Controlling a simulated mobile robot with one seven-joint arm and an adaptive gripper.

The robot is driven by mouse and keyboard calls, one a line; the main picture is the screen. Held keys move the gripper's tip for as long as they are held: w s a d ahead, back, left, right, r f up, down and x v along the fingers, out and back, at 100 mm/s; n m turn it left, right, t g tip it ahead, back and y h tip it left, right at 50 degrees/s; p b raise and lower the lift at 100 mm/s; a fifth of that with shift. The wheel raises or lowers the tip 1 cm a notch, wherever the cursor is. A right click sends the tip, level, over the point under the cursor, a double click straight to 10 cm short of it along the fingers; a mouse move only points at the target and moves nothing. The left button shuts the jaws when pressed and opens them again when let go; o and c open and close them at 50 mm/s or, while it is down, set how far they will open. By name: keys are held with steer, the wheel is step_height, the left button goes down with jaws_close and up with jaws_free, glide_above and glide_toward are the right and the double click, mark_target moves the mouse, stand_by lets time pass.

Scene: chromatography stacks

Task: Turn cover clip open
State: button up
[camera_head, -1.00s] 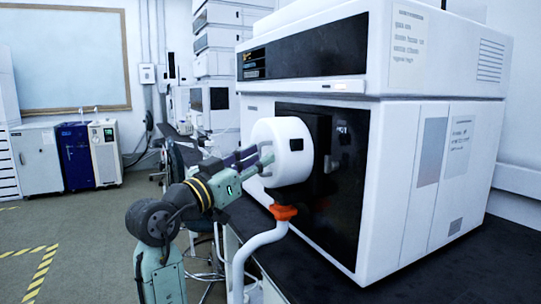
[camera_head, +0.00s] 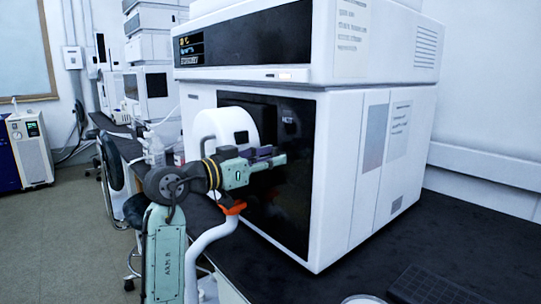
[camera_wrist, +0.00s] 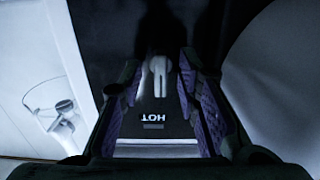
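The white rounded cover (camera_head: 226,126) stands at the left of the instrument's black front panel (camera_head: 292,190). Part of what looks like its pale curved side fills the right of the wrist view (camera_wrist: 285,80). A small light-grey, clip-like piece (camera_wrist: 158,68) shows on the dark surface between my fingers, above an upside-down HOT label (camera_wrist: 150,108). My gripper (camera_head: 278,157) is in front of the black panel, to the right of the cover. Its purple-padded fingers are apart in the wrist view (camera_wrist: 155,88). I cannot tell whether either finger touches the clip-like piece.
The large white instrument (camera_head: 345,165) stands on a black bench (camera_head: 440,240). An orange fitting (camera_head: 233,208) on a white pipe (camera_head: 207,240) lies just below my gripper. A dark rack (camera_head: 425,284) is at the bench's front right. Stools (camera_head: 135,208) and bottles are at the left.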

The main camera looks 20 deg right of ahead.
steer(key=shift+w+d, duration=0.15)
steer(key=shift+d, duration=0.1)
steer(key=shift+c, duration=0.4)
jaws_close()
